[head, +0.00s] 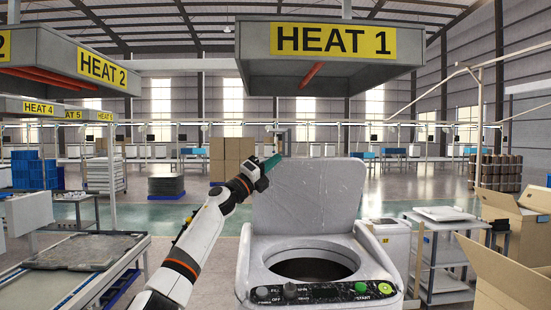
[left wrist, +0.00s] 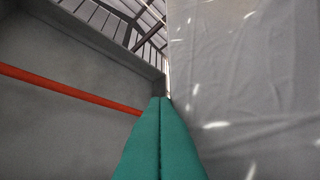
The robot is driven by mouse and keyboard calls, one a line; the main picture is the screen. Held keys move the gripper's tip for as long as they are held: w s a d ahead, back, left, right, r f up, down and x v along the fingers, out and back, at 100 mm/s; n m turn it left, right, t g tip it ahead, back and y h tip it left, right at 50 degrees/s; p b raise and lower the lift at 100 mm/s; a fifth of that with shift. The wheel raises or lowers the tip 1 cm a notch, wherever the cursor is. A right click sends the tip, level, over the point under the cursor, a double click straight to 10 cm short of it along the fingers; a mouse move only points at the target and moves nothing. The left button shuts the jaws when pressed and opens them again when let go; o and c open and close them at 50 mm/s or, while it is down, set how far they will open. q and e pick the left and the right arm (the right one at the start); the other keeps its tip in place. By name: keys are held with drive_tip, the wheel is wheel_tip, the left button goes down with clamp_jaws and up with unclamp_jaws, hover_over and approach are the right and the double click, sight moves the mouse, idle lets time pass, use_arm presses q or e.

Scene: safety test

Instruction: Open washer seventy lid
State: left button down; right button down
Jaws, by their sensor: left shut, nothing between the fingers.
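The washer (head: 257,259) is a white top-loading machine in front of me in the head view. Its lid (head: 310,193) stands upright at the back, and the dark round drum opening (head: 310,270) shows. My left gripper (head: 273,162) has green fingers, shut and empty, at the upper left edge of the lid. In the left wrist view the shut fingers (left wrist: 161,135) point up beside the grey-white lid surface (left wrist: 250,90). I cannot tell whether they touch it. My right gripper is not in view.
A grey hood marked HEAT 1 (head: 330,72) hangs above the washer. A metal cart (head: 440,255) and open cardboard boxes (head: 510,240) stand to the right. A work table (head: 75,265) is at the left. Floor shows between the table and the washer.

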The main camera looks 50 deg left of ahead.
use_arm(q)
drive_tip(key=shift+w+a+r+n+g+y+p, duration=0.3)
drive_tip(key=shift+w+a+r+n, duration=0.2)
drive_tip(key=shift+w+a, duration=0.15)
drive_tip(key=shift+w+a+r+n+g+y+p, duration=0.2)
drive_tip(key=shift+w+a+r+n+y, duration=0.15)
drive_tip(key=shift+w+a+n, duration=0.3)
drive_tip(key=shift+a, duration=0.15)
